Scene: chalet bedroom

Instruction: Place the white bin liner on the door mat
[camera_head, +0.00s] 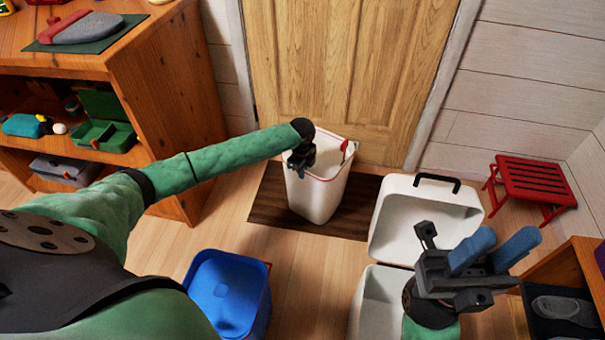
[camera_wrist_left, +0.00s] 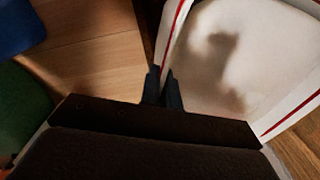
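The white bin liner (camera_head: 318,195) is an upright, tapered white bin with a red line around its rim. It is over the dark brown door mat (camera_head: 268,208) in front of the door, and its base appears to rest on it. My left gripper (camera_head: 301,160) is at the liner's near left rim. In the left wrist view its fingers (camera_wrist_left: 163,88) are close together on either side of the liner's wall (camera_wrist_left: 245,60), pinching it. My right gripper (camera_head: 505,248) is empty, its blue fingers apart, above the white box at the right.
A blue bin (camera_head: 228,290) stands at front left. An open white box (camera_head: 400,225) with a black handle stands right of the mat. A red stool (camera_head: 530,178) is by the right wall. A wooden shelf (camera_head: 170,90) stands left of the door. Bare floor lies in front of the mat.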

